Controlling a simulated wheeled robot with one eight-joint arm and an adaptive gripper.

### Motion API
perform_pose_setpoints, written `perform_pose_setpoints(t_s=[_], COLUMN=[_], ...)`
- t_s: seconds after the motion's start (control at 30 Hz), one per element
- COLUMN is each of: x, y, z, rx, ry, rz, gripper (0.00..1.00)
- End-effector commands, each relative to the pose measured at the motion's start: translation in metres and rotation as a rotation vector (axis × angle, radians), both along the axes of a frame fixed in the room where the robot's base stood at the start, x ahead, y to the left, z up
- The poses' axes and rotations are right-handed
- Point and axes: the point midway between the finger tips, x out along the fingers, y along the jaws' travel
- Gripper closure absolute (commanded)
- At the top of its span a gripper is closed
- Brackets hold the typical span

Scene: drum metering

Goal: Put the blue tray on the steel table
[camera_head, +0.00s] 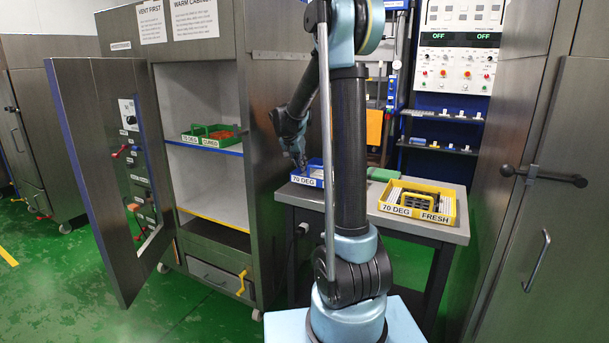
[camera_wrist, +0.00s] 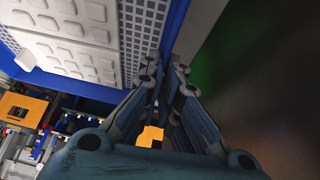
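The blue tray (camera_head: 316,183), labelled 70 DEG, is at the left end of the steel table (camera_head: 420,228). It looks level on or just above the top; I cannot tell if it touches. My arm hides its right part. My gripper (camera_head: 299,165) points down at the tray's left end. In the wrist view, my gripper's fingers (camera_wrist: 167,70) are close together with the tray's blue wall (camera_wrist: 174,28) between the tips. White padded contents show inside the tray.
A yellow tray (camera_head: 405,211), labelled 70 DEG FRESH, stands on the table's right part. A green cylinder (camera_head: 382,174) lies behind it. Left is a cabinet with its door (camera_head: 108,175) open and a green tray (camera_head: 212,141) on its blue-edged shelf.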

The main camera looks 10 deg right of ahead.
Motion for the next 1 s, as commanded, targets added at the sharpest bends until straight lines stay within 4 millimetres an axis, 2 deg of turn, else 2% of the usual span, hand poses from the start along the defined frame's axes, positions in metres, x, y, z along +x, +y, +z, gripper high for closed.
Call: perform_pose_setpoints(t_s=[0.2, 0.3, 0.63, 0.73, 0.77, 1.0], x=[0.001, 0.0, 0.0, 0.0, 0.0, 0.0], y=[0.0, 0.0, -0.001, -0.001, -0.001, -0.002], z=[-0.027, -0.035, -0.037, -0.037, -0.037, -0.037], rx=[-0.001, -0.001, -0.001, 0.0, 0.0, 0.0], ry=[0.0, 0.0, 0.0, 0.0, 0.0, 0.0], rz=[0.001, 0.001, 0.0, -0.001, -0.001, -0.002], gripper=[1.0, 1.0, 1.0, 0.78, 0.75, 0.75])
